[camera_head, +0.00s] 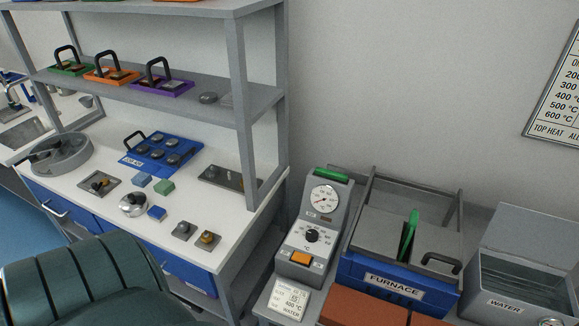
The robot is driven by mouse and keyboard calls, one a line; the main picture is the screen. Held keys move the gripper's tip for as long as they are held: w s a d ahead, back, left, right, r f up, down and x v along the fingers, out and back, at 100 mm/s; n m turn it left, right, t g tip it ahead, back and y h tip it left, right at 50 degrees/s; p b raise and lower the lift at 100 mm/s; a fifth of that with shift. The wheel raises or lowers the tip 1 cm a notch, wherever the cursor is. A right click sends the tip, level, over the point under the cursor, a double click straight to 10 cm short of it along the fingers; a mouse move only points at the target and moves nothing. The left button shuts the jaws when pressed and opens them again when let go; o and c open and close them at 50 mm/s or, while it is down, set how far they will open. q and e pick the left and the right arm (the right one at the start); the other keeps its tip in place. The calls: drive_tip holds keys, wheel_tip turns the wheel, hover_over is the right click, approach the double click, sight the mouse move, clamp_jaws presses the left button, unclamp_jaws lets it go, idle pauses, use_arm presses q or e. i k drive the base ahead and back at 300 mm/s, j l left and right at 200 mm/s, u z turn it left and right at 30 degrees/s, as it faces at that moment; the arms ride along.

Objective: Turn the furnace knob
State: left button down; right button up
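The furnace knob (312,235) is a small round black knob with a ring of markings around it. It sits on the sloped face of a grey control box (330,252). Above it is a round white dial gauge (325,198), and below it an orange switch (301,258). The blue furnace (393,284), labelled FURNACE, stands just right of the box, with grey top plates and an upright green handle (409,233). Neither of my grippers is in view, and nothing touches the knob. The knob's exact setting is too small to read.
A card (287,300) lies in front of the control box. Reddish bricks (362,309) lie before the furnace. An open grey WATER tank (520,270) stands at right. A white-topped bench (105,208) with small items and a grey shelf (215,99) fill the left.

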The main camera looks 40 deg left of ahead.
sight(312, 234)
drive_tip(key=u, duration=1.1)
